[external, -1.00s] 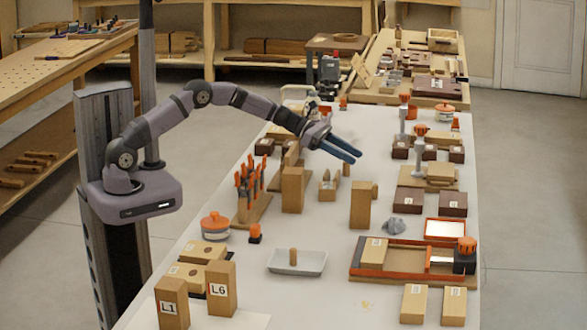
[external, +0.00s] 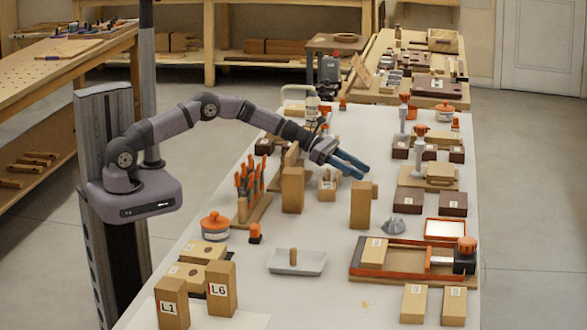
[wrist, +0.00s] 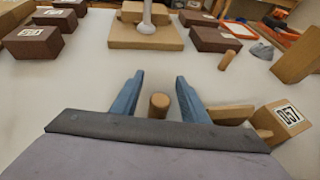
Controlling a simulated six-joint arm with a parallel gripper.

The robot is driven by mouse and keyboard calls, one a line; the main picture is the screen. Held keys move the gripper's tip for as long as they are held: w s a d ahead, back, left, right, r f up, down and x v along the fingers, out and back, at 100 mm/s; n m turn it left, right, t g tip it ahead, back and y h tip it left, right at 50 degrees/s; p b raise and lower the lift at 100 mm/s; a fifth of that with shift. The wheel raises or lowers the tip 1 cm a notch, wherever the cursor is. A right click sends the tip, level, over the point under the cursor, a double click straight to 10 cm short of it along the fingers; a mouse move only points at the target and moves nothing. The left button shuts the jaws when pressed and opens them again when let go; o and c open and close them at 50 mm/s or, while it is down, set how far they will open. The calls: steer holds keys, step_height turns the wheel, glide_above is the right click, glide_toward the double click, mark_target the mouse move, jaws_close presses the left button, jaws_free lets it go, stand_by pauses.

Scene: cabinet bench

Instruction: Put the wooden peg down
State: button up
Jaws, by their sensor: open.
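My gripper (external: 357,171) is open, low over the white bench in the external view. In the wrist view its two blue fingers (wrist: 159,78) are apart, with a short round wooden peg (wrist: 159,104) showing between them. The peg seems to stand upright, with a gap visible on each side; I cannot tell whether its foot rests on the bench. In the external view the gripper hides this peg. Another short wooden peg (wrist: 226,60) stands farther off to the right, and it also shows in the external view (external: 375,190). A third peg (external: 293,257) stands in a grey tray.
A tall wooden block (external: 360,205) stands close in front of my gripper, and another (external: 292,190) to its left. A block labelled D57 (wrist: 284,118) is right of the fingers. The grey tray (external: 312,264) lies nearer the camera. Bare bench lies left of the fingers in the wrist view.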

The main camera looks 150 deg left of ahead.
jaws_close()
step_height(320, 180, up, 10)
steer(key=shift+p, duration=0.3)
stand_by(0.3)
